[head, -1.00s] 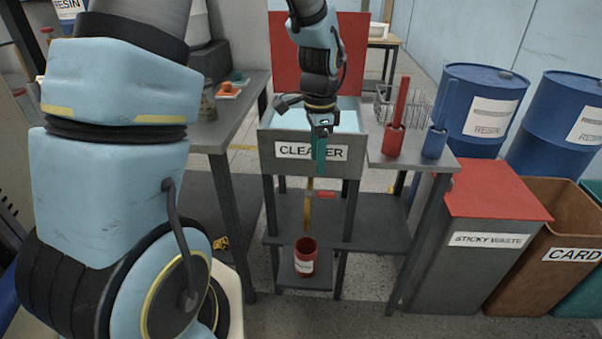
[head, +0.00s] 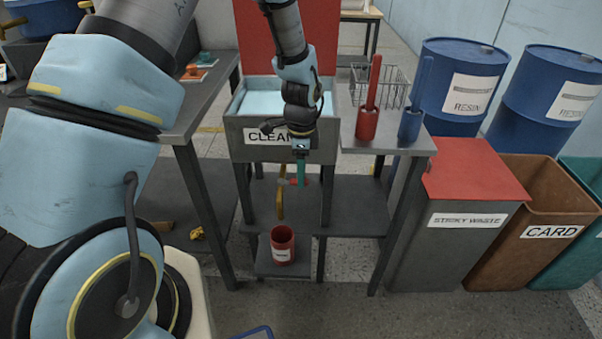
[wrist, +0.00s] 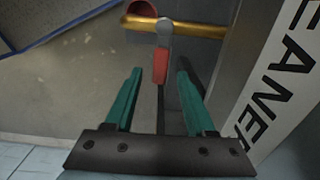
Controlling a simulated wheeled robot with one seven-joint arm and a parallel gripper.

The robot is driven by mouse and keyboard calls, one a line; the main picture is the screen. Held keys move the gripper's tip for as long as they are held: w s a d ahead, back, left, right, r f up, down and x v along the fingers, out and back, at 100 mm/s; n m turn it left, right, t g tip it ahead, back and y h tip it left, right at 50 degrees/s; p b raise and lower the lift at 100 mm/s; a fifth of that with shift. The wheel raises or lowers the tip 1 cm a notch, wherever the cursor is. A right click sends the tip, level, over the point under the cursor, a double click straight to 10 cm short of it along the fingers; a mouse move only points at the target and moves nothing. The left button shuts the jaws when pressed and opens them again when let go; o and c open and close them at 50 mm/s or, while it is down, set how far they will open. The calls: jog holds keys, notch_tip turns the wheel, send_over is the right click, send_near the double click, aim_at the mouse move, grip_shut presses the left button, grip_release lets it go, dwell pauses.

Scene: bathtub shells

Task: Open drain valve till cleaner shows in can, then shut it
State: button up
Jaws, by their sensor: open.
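The cleaner tank (head: 240,140) is grey, with pale blue liquid (head: 272,100) inside. Below it hangs a brass drain pipe (head: 281,205), also in the wrist view (wrist: 195,29). The valve's red lever (wrist: 161,66) sticks out crosswise to the pipe; it shows small in the head view (head: 283,181). The red can (head: 283,246) stands upright on the low shelf under the pipe; no liquid can be made out in it. My gripper (head: 301,180), with teal fingers, is open beside the lever. In the wrist view, the lever appears between its fingertips (wrist: 159,74), and contact cannot be told.
Grey shelves (head: 350,215) and legs frame the space under the tank. A side table (head: 385,140) on the right holds a red and a blue cylinder with upright handles and a wire basket (head: 380,85). A sticky waste bin (head: 450,235) stands further right. Open floor lies in front.

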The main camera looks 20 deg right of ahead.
jog(key=shift+f, duration=0.65)
grip_shut()
dwell(1.0)
